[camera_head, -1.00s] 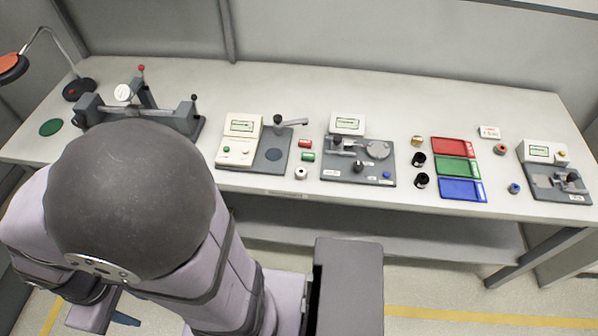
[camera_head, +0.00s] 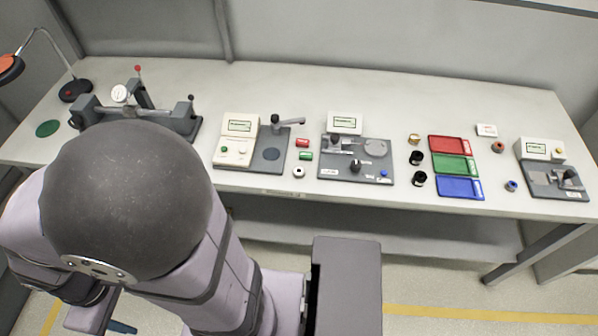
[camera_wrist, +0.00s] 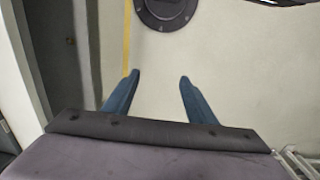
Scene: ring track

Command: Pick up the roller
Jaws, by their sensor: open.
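No part is plainly marked as the roller, and I cannot tell which small cylinder it is. A white ring-like part (camera_head: 299,172), a red cylinder (camera_head: 302,143) and a green cylinder (camera_head: 306,156) lie between two bench instruments. Black rings (camera_head: 417,158), a brass ring (camera_head: 414,138), a copper-coloured ring (camera_head: 498,147) and a blue ring (camera_head: 511,186) lie farther right. My gripper (camera_wrist: 159,78) is open and empty in the wrist view, its blue fingers apart over the floor, away from the bench top. In the head view my arm mostly hides it.
A bench (camera_head: 250,80) spans the view. A dial-gauge fixture (camera_head: 135,115) stands left, partly behind my arm. Instruments (camera_head: 238,141), (camera_head: 356,158) and (camera_head: 553,170) stand along it. Red (camera_head: 450,145), green (camera_head: 455,163) and blue (camera_head: 460,187) trays lie right. The rear strip is clear.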

